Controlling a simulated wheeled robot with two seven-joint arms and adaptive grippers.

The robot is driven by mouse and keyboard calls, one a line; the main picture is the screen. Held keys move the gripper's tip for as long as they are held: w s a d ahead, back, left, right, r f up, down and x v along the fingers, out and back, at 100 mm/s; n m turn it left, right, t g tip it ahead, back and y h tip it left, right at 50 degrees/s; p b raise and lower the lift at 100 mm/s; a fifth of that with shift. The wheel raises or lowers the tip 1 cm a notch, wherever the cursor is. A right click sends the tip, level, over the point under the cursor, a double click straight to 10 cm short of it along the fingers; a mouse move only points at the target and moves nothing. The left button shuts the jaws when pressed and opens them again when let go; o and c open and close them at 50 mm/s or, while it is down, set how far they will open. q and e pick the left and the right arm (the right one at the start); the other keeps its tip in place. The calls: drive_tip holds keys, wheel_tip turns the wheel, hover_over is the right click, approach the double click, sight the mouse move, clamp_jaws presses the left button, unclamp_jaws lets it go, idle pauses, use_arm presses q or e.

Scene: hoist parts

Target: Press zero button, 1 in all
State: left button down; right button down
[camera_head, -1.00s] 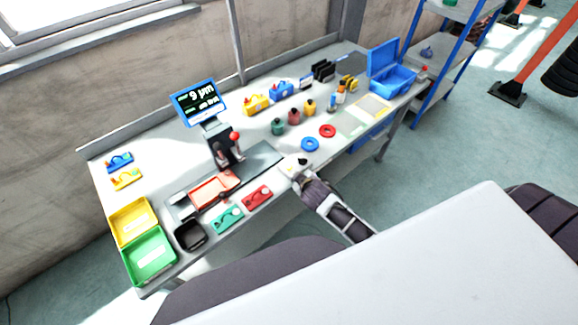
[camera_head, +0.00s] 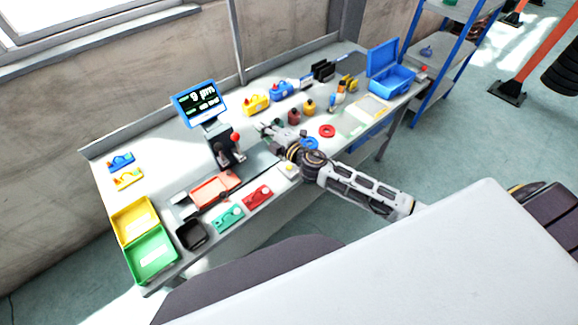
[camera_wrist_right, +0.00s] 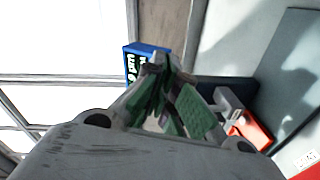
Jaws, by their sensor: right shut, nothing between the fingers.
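A small pale box with a yellow button (camera_head: 288,170) sits near the front edge of the bench, right of the red part. I cannot read a label on it, so I cannot tell if it is the zero button. My right gripper (camera_head: 267,128) is shut and empty, beyond this box and apart from it, over the middle of the bench. In the right wrist view, its green-padded fingers (camera_wrist_right: 163,68) meet at the tips. A blue-framed display (camera_head: 200,103) stands at the back; it also shows partly behind the fingers in the wrist view (camera_wrist_right: 131,66). My left gripper is out of view.
A dark stand with a red knob (camera_head: 235,136) stands below the display, behind a red tray (camera_head: 214,188). Green (camera_head: 229,217) and red (camera_head: 257,195) parts lie along the front. Bottles and blue and red rings (camera_head: 327,131) are to the right.

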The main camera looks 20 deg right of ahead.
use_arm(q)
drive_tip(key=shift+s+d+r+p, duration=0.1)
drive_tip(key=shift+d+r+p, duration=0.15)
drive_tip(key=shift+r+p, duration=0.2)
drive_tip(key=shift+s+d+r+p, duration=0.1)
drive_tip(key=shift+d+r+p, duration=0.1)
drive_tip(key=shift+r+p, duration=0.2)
use_arm(e)
drive_tip(key=s+d+f+n+g, duration=0.2)
drive_tip(key=d+f+n+g, duration=0.1)
drive_tip(key=n, duration=0.6)
drive_tip(key=s+d+f+n+g+y, duration=0.1)
drive_tip(key=d+f+n+g, duration=0.2)
drive_tip(key=n+g, duration=0.4)
drive_tip(key=shift+s+d+f+n+g, duration=0.25)
drive_tip(key=shift+s+d+n+g, duration=0.15)
drive_tip(key=shift+d+n, duration=0.65)
drive_tip(key=shift+a, duration=0.15)
